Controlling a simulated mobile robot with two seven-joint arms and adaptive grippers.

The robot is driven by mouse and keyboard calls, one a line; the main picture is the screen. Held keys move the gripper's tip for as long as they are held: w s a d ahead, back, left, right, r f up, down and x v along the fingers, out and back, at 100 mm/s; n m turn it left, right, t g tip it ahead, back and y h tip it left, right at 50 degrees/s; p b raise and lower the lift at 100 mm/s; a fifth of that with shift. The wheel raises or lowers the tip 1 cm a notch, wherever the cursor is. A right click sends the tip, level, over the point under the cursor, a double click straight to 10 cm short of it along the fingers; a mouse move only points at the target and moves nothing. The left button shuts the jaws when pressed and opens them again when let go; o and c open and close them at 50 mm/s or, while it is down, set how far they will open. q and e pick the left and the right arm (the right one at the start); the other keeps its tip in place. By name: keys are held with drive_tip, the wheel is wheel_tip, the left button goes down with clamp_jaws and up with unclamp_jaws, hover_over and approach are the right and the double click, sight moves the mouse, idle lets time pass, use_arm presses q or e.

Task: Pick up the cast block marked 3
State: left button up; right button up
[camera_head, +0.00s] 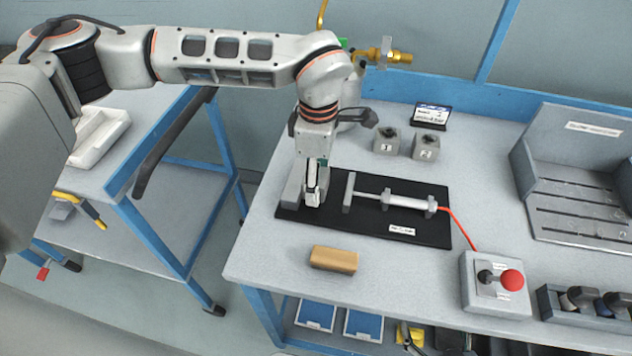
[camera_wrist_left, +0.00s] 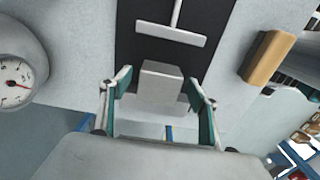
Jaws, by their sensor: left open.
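My left gripper (camera_head: 313,197) points down at the left end of the black mat (camera_head: 436,235). In the left wrist view its fingers (camera_wrist_left: 160,88) are open, one on each side of a plain grey block (camera_wrist_left: 161,80). I cannot tell whether they touch it. No number shows on this block, and in the head view the gripper largely hides it. Two other grey cast blocks stand behind the mat: the block marked 1 (camera_head: 386,144) and the block marked 2 (camera_head: 426,148). My right gripper is not in view.
An upright grey stop (camera_head: 293,187) stands beside the gripper. A pusher plate (camera_head: 348,191) on a rod faces it from the right. A tan block (camera_head: 334,259) lies in front of the mat. A control box (camera_head: 495,283) with a red knob stands front right. A gauge (camera_wrist_left: 17,82) shows in the wrist view.

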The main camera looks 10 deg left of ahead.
use_arm(q)
drive_tip(key=shift+f, duration=0.55)
drive_tip(key=c, duration=1.5)
drive_tip(key=shift+c, duration=0.6)
drive_tip(key=shift+r, duration=0.15)
